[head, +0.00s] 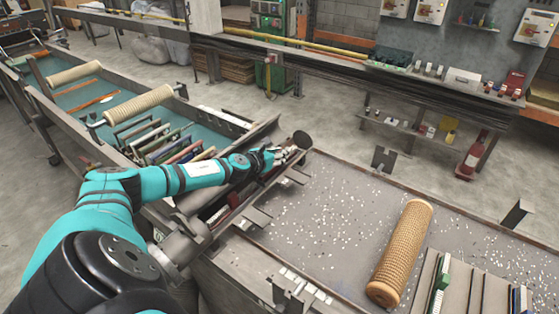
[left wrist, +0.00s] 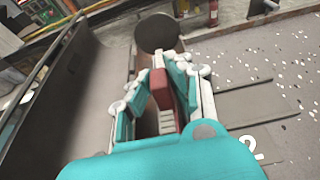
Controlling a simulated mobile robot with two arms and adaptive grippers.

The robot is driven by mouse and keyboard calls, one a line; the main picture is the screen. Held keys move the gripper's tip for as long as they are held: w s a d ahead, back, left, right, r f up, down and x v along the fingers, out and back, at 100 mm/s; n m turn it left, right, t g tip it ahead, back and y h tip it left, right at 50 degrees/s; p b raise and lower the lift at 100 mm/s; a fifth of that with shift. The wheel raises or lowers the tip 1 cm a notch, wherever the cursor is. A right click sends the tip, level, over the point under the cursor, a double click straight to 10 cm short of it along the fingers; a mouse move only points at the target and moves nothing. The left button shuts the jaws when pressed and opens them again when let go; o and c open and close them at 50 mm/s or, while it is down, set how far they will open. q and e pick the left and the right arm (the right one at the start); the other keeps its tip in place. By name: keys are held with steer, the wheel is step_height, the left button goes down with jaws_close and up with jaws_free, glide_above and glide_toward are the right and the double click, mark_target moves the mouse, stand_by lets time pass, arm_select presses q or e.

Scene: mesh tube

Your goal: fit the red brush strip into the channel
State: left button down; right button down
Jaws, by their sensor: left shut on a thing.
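In the head view the hand mostly hides the strip. Dark narrow grooves (left wrist: 245,84) run across the grey surface to the right of the fingers, one near a white "2"; I cannot tell which is the channel. My right gripper is not in view.
A tan mesh roll (head: 402,252) lies on the grey table (head: 335,215), which is strewn with white bits. Upright strips (head: 440,285) stand at its near right. A dark round disc (head: 302,140) is close beyond my fingers. The conveyor (head: 75,95) holds more rolls and strips.

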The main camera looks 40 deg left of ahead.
arm_select(q)
step_height(320, 180, up, 10)
steer(key=p, duration=0.3)
steer(key=shift+f, duration=0.2)
steer(key=shift+t, duration=0.5)
step_height(320, 180, down, 6)
steer(key=b, duration=1)
steer(key=shift+w+f, duration=0.1)
steer(key=shift+f, duration=0.05)
steer(key=shift+f+b, duration=0.6)
steer(key=shift+b, duration=0.8)
steer(key=shift+p, duration=0.35)
steer(key=shift+f+b, duration=1.3)
steer(key=shift+f, duration=0.3)
steer(key=c, duration=1.2)
jaws_free()
steer(key=shift+r, duration=0.1)
